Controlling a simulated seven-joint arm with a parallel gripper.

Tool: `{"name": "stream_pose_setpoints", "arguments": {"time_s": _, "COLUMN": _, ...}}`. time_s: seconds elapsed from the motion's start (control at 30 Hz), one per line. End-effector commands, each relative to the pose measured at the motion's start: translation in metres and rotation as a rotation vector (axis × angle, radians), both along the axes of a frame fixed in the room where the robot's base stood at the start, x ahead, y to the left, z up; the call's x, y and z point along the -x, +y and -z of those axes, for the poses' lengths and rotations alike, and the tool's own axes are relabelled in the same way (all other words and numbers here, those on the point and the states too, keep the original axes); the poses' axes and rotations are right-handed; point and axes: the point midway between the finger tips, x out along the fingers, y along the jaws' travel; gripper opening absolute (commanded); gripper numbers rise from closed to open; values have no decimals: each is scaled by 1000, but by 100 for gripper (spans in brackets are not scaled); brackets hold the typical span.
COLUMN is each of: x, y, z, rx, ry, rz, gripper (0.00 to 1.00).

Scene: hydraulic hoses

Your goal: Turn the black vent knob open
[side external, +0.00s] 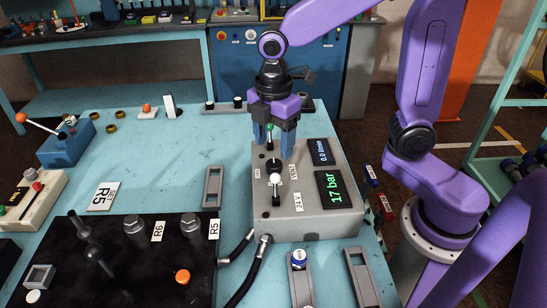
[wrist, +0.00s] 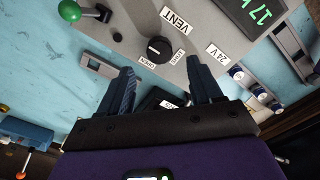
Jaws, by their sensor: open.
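The black vent knob (wrist: 160,48) is a small round knob on the grey box's panel, between the VENT label (wrist: 175,20) and two small labels, one reading OPEN (wrist: 148,61). A pale mark shows on it; its exact setting is too small to read. My gripper (wrist: 160,66) is open and empty, its blue fingers apart and pointing at the panel. In the wrist view the knob lies just past the fingertips, between their lines, untouched. In the side view my gripper (side external: 274,150) is over the rear of the grey box (side external: 315,225), and the knob is hard to make out.
A green-balled lever (wrist: 70,10) stands near the knob; a white-balled lever (side external: 275,178) stands at the box's front. The pressure display (side external: 334,189) reads 17 bar. Black hoses (side external: 245,275) leave the box's front. Bare blue tabletop (side external: 150,165) lies left.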

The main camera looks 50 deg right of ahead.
Motion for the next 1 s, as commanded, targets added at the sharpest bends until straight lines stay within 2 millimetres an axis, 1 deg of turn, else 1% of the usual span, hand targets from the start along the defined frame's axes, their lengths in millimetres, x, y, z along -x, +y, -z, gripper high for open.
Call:
{"name": "stream_pose_setpoints", "arguments": {"time_s": 0.03, "x": 1, "y": -1, "z": 10, "rx": 4, "ry": 5, "rz": 0, "gripper": 64}}
{"name": "stream_pose_setpoints", "arguments": {"time_s": 0.1, "x": 1, "y": -1, "z": 22, "rx": 3, "ry": 5, "rz": 0, "gripper": 64}}
{"name": "stream_pose_setpoints", "arguments": {"time_s": 0.3, "x": 0, "y": 0, "z": 45, "rx": 2, "ry": 3, "rz": 0, "gripper": 64}}
{"name": "stream_pose_setpoints", "arguments": {"time_s": 0.5, "x": 0, "y": 0, "z": 53, "rx": 0, "ry": 0, "rz": 0, "gripper": 64}}
{"name": "stream_pose_setpoints", "arguments": {"time_s": 0.73, "x": 0, "y": 0, "z": 53, "rx": 0, "ry": 0, "rz": 0, "gripper": 64}}
{"name": "stream_pose_setpoints", "arguments": {"time_s": 0.77, "x": 0, "y": 0, "z": 53, "rx": 0, "ry": 0, "rz": 0, "gripper": 55}}
{"name": "stream_pose_setpoints", "arguments": {"time_s": 0.8, "x": 0, "y": 0, "z": 53, "rx": 0, "ry": 0, "rz": 0, "gripper": 42}}
{"name": "stream_pose_setpoints", "arguments": {"time_s": 0.87, "x": 0, "y": 0, "z": 53, "rx": 0, "ry": 0, "rz": 0, "gripper": 22}}
{"name": "stream_pose_setpoints", "arguments": {"time_s": 0.9, "x": 0, "y": 0, "z": 53, "rx": 0, "ry": 0, "rz": 0, "gripper": 9}}
{"name": "stream_pose_setpoints", "arguments": {"time_s": 1.0, "x": 0, "y": 0, "z": 52, "rx": 0, "ry": 0, "rz": 0, "gripper": 8}}
